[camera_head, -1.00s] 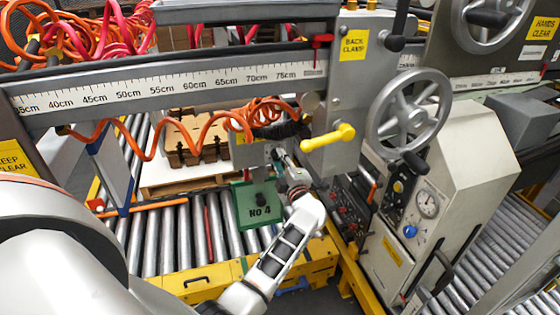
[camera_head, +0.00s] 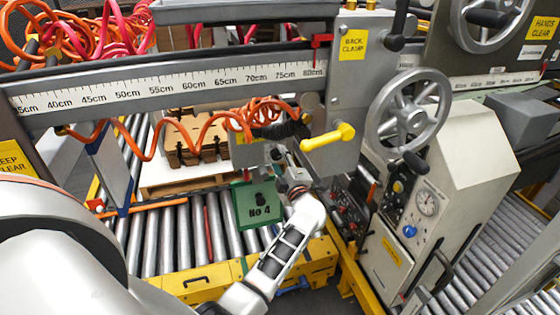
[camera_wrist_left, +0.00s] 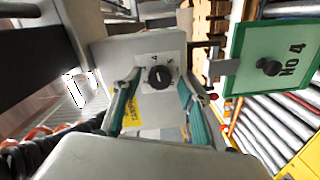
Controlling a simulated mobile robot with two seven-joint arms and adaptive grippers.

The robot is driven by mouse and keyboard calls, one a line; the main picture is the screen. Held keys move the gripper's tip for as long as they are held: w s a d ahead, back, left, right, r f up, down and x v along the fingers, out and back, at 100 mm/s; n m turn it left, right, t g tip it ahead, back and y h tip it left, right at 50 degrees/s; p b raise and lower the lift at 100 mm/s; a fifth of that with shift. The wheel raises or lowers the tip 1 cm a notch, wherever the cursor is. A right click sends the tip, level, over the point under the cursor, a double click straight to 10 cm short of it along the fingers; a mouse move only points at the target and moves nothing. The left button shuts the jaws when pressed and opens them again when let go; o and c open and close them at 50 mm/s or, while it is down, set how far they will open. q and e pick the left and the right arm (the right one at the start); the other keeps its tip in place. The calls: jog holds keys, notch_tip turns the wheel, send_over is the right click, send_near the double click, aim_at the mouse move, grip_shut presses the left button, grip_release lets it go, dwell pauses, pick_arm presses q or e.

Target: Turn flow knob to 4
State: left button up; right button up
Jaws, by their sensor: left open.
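The flow knob (camera_wrist_left: 159,77) is a round black knob on a small white dial plate, on the face of a grey box (camera_wrist_left: 112,50) in the left wrist view. A light mark shows on the knob, but I cannot read its setting surely. My left gripper (camera_wrist_left: 160,84) is open, with one teal-lined finger on each side of the knob; I cannot tell whether they touch it. In the head view my left gripper (camera_head: 284,165) is beside the grey box (camera_head: 249,154), and the knob cannot be made out. My right gripper is not in view.
A green "NO 4" plate (camera_head: 258,213) hangs beside the box, above metal rollers (camera_head: 180,240). Coiled orange hoses (camera_head: 205,122) hang behind. A yellow-handled lever (camera_head: 328,138) and a handwheel (camera_head: 408,112) are to the right, near a grey cabinet with a gauge (camera_head: 426,202).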

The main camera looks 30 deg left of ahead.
pick_arm(q)
jog(key=v, duration=0.7)
jog(key=shift+d, duration=0.2)
jog(key=shift+s, duration=0.15)
jog(key=s+d+f+m+t+h, duration=0.4)
jog(key=d+m+h, duration=0.2)
jog(key=m, duration=0.4)
jog(key=s+d+f+m+t+h, duration=0.4)
jog(key=s+d+m+h, duration=0.15)
jog(key=m, duration=0.35)
jog(key=s+d+f+m+g+h, duration=0.2)
jog(key=s+f+m+g, duration=0.7)
jog(key=s+f, duration=1)
jog(key=shift+s+f+h, duration=0.15)
jog(key=shift+s+h, duration=0.4)
jog(key=shift+h, duration=0.4)
jog(key=shift+d, duration=0.2)
